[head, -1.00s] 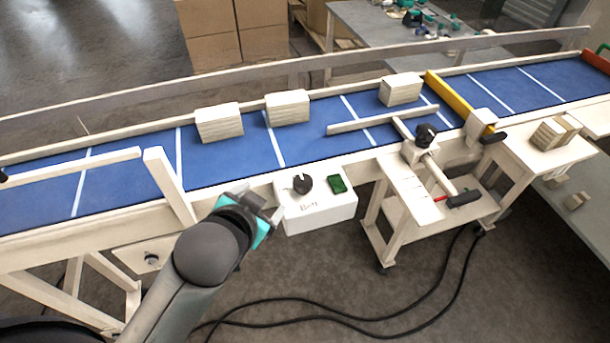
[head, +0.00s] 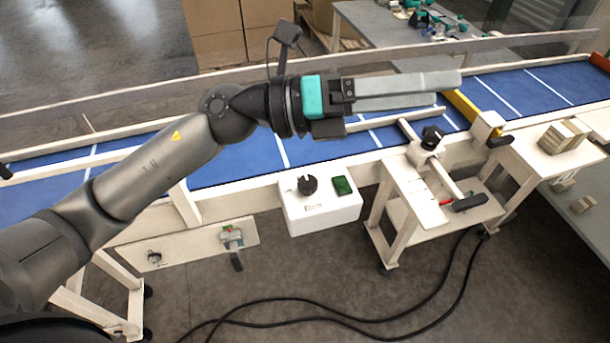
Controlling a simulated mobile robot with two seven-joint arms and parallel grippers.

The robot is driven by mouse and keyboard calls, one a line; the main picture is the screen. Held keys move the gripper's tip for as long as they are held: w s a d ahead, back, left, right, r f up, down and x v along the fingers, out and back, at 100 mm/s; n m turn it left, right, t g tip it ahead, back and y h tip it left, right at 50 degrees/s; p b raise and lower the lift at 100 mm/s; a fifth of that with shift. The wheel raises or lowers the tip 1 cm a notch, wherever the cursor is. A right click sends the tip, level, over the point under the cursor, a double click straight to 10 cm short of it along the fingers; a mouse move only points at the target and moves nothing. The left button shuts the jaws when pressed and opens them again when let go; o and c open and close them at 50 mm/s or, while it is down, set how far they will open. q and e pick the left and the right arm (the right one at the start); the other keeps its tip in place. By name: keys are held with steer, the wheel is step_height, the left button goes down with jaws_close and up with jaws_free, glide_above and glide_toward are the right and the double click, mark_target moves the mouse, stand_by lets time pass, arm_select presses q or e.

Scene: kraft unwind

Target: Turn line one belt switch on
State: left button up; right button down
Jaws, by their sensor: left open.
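The belt switch is a black rotary knob (head: 307,185) on top of a white control box (head: 322,213) fixed to the front side of the conveyor. A dark green square button (head: 343,185) sits to the right of the knob. The label on the box front is too small to read. My left gripper (head: 455,84) reaches across the blue belt, above and to the right of the box, its fingers pointing right. It is open, holds nothing visible and is clear of the knob. My right gripper is not in view.
A small cart (head: 400,215) with a clamp and red-marked lever stands right of the box. Wooden blocks (head: 563,137) lie on a side table. Black cables cross the floor.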

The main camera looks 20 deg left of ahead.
arm_select(q)
step_height(320, 180, down, 5)
steer(key=a+m+g+y, duration=0.2)
steer(key=m+g+y, duration=0.1)
steer(key=m+y, duration=0.3)
steer(key=y, duration=0.9)
glide_toward(308, 181)
steer(key=p+x, duration=0.2)
steer(key=x, duration=0.6)
steer(key=shift+d+f, duration=0.1)
steer(key=shift+f, duration=0.2)
jaws_close()
